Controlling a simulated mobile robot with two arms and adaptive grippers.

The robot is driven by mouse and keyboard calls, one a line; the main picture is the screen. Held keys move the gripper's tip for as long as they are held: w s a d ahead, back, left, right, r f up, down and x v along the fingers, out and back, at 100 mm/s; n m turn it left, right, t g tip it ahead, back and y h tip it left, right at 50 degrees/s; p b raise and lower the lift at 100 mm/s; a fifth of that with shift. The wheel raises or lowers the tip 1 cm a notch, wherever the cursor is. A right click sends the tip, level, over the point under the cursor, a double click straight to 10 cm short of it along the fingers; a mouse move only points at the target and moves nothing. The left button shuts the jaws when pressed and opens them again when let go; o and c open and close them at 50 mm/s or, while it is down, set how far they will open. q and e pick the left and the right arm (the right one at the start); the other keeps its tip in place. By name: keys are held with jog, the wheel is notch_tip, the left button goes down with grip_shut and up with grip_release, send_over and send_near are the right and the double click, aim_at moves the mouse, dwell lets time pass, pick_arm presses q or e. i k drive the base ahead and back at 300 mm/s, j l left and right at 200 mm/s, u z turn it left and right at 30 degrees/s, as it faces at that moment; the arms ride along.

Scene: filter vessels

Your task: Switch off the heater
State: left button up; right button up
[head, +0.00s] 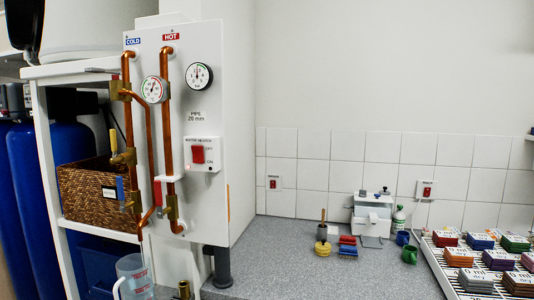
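The water heater switch is a white box (202,154) on the front of the white panel (212,95), left of the middle in the head view. It has a red rocker (198,154), with a label that reads OFF beside its upper part and ON beside its lower part. I cannot tell which way the rocker is tilted. Nothing covers the switch. Neither of my grippers is in view.
Copper pipes (168,110) and two round gauges (199,76) are left of and above the switch. A wicker basket (85,190) sits on the left shelf. A clear jug (134,276) stands below. The grey counter (300,275) is mostly clear in front.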

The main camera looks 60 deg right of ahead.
aim_at(198, 151)
jog(key=z, duration=1.4)
jog(key=k, duration=0.05)
